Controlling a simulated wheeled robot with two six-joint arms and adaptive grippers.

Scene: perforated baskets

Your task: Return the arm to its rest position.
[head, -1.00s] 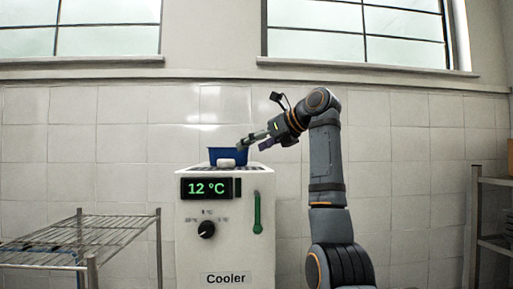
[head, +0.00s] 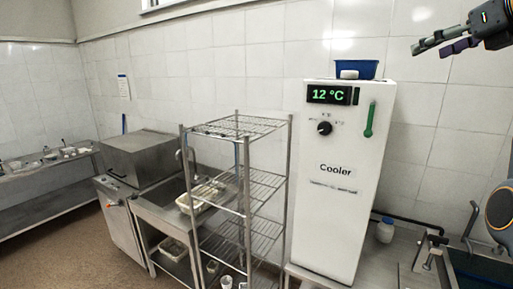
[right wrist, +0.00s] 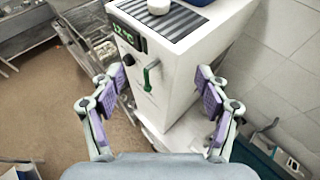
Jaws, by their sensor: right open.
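My right gripper (head: 428,50) is at the upper right of the head view, with its fingers pointing left. Its purple-padded fingers are spread wide in the right wrist view (right wrist: 160,86), with nothing held between them. A white cooler (head: 335,190) stands left of and below the gripper in the head view. A blue basket (head: 350,68) sits on the cooler's top with a small white round object (head: 349,74) in front of it. The gripper is clear of both. My left gripper is not in view.
A wire shelf rack (head: 240,180) stands left of the cooler, beside a steel sink unit (head: 150,208). A green handle (head: 369,120) sticks out from the cooler's front. A white jar (head: 385,230) stands right of the cooler. The brown floor at lower left is open.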

